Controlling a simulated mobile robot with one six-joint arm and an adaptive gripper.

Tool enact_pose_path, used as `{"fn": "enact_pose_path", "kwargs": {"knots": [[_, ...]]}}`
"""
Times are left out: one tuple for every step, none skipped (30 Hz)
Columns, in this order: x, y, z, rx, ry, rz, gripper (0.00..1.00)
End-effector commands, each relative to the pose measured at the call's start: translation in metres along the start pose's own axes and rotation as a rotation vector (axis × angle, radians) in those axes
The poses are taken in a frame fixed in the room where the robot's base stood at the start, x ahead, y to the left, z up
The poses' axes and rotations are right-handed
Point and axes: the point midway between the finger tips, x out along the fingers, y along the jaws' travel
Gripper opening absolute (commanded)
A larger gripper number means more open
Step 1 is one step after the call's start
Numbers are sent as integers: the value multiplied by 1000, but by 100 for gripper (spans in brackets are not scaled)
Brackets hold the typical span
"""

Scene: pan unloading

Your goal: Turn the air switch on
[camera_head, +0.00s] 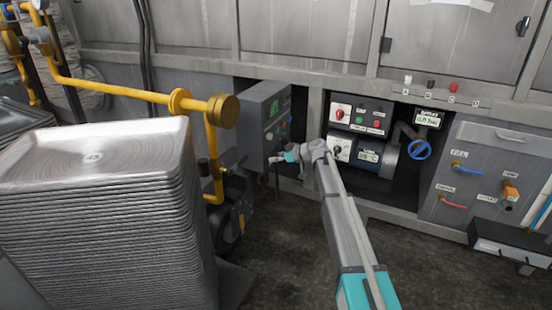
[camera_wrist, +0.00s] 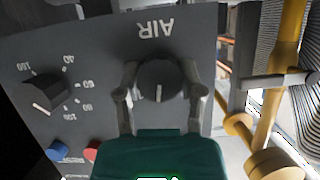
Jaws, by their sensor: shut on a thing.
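The air switch is a round dark knob (camera_wrist: 160,80) beside the upside-down "AIR" lettering in the wrist view. A white line on the knob points away from the lettering. My gripper (camera_wrist: 161,85) has one finger on each side of the knob and is shut on it. In the head view my gripper (camera_head: 278,159) is at the front of the grey control box (camera_head: 262,110), left of centre. The knob cannot be made out there. What the switch's on position looks like is not marked in view.
In the wrist view, a numbered dial (camera_wrist: 45,92), a blue button (camera_wrist: 57,151) and a red button (camera_wrist: 91,151) share the panel. Yellow piping (camera_head: 130,92) and a tall tray stack (camera_head: 100,210) stand left in the head view. Another control panel (camera_head: 360,115) is to the right.

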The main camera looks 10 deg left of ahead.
Motion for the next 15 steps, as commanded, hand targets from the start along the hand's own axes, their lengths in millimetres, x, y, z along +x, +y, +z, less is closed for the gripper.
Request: {"fn": "enact_pose_path", "kwargs": {"knots": [[1, 2, 0, 24, 1, -10, 2], [1, 2, 0, 42, 1, -17, 2], [1, 2, 0, 65, 1, -27, 2], [1, 2, 0, 85, 1, -35, 2], [1, 2, 0, 105, 1, -43, 2], [1, 2, 0, 132, 0, -55, 2], [1, 3, 1, 155, 0, -63, 2], [1, 3, 1, 177, 0, -73, 2], [1, 3, 1, 207, 0, -86, 2], [1, 3, 1, 230, 1, -94, 2], [1, 3, 1, 254, 1, -104, 2], [1, 3, 1, 285, 0, -117, 2], [1, 4, 1, 307, 0, -126, 2], [1, 4, 2, 329, 0, -135, 2], [1, 4, 2, 359, 0, -148, 2]]}}
